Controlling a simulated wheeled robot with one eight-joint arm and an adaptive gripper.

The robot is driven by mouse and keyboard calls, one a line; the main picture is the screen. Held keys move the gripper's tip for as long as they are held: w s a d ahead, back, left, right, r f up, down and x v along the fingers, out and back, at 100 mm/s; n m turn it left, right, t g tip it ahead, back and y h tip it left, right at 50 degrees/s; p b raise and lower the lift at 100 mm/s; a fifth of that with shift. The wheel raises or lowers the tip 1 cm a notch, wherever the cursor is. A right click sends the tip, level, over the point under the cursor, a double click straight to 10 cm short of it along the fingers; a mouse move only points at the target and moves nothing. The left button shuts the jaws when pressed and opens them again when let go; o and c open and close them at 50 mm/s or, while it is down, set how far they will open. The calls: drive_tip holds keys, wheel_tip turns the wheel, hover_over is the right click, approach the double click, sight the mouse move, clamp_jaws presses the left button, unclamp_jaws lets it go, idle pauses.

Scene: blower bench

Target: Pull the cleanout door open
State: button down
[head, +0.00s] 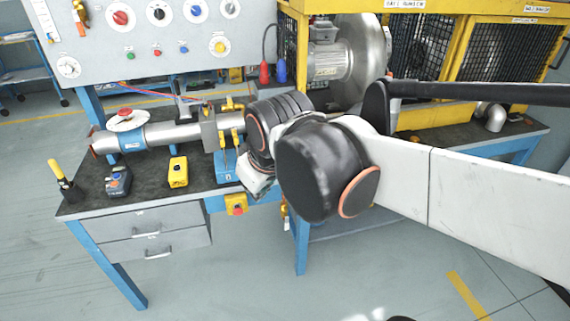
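A grey metal pipe (175,134) lies along the bench at the left, with a blue band around it. Toward its right end it has a grey flange plate (209,136) and several yellow handles or clamps. I cannot tell which of these parts is the cleanout door; it may be partly behind my arm. My arm reaches in from the right, and its dark wrist joints cover the right end of the pipe. I cannot make out gripper fingers; they are hidden behind the wrist or out of sight.
The dark bench top (93,190) holds a yellow button box (178,172), a grey-blue device (118,181) and a yellow-handled tool (61,178). A control panel (150,42) stands behind. A blower housing (368,50) and yellow mesh guard (466,48) stand right. Floor in front is mostly clear.

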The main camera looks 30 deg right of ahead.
drive_tip(key=w+d+n+g+h+p, duration=0.1)
drive_tip(key=w+d+n+g+p, duration=0.2)
drive_tip(key=w, duration=0.5)
drive_tip(key=w+d+n+g+p, duration=0.1)
drive_tip(key=w+d+n+p, duration=0.15)
drive_tip(key=w+d, duration=0.35)
drive_tip(key=w+d+f+n+g+h+p, duration=0.1)
drive_tip(key=w+d+f+n+g+p, duration=0.3)
drive_tip(key=w+d+f, duration=0.45)
drive_tip(key=s+d+f+n+t+b, duration=0.1)
drive_tip(key=d+f+b, duration=0.3)
drive_tip(key=f, duration=0.6)
drive_tip(key=shift+d+f+b, duration=0.4)
drive_tip(key=shift+b, duration=0.2)
drive_tip(key=shift+n, duration=0.25)
